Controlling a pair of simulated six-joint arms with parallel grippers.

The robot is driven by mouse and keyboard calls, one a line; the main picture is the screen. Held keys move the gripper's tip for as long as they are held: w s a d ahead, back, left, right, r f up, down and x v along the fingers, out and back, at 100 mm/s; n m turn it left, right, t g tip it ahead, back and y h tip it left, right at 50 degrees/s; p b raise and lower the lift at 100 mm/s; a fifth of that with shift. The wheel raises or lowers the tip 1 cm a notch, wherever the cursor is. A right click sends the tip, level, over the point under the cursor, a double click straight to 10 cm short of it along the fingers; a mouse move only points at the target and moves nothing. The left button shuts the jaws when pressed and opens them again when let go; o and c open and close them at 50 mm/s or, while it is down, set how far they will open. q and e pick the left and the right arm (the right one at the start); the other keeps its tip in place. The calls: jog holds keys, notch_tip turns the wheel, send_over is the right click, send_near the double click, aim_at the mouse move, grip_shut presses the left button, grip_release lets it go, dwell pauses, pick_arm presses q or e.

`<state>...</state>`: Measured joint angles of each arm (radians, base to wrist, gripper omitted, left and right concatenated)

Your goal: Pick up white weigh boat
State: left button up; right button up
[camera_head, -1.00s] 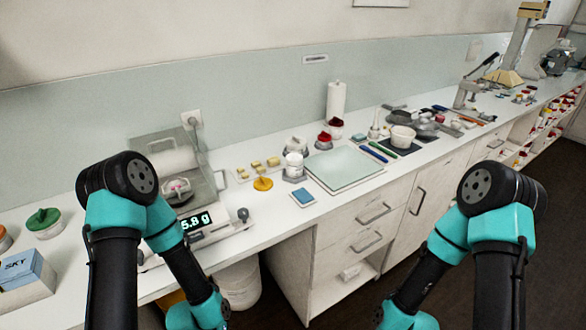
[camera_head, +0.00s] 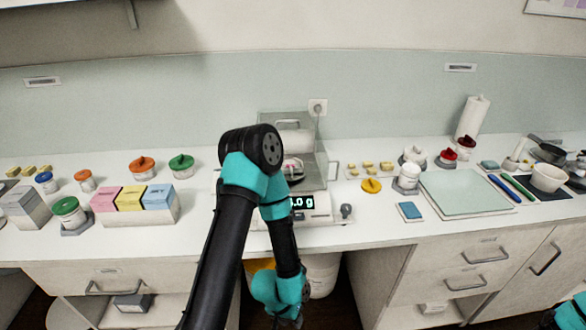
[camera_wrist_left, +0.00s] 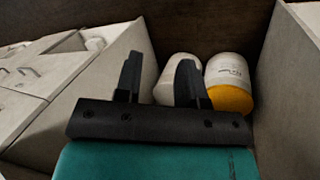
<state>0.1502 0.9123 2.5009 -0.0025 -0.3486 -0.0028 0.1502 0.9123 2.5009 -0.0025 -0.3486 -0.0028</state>
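A white dish with pinkish contents (camera_head: 293,168), which looks like the weigh boat, sits on the pan of the balance (camera_head: 308,207). A clear draft shield (camera_head: 322,160) stands around the pan. My left arm's elbow covers the left part of the balance and some of the dish. The balance display is partly hidden and ends in ".0 g". My left gripper hangs low in front of the bench, below the balance and well away from the dish. In the left wrist view, the left gripper (camera_wrist_left: 159,64) has its fingers apart with nothing between them.
White and yellow containers (camera_wrist_left: 228,85) stand in the gap under the bench. Left are a block of coloured boxes (camera_head: 133,203) and lidded jars (camera_head: 182,166). Right are a yellow lid (camera_head: 371,186), a white jar (camera_head: 408,177) and a pale green mat (camera_head: 463,192).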

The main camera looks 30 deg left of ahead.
dwell(0.4)
pick_arm(q)
jog(key=shift+o, duration=0.6)
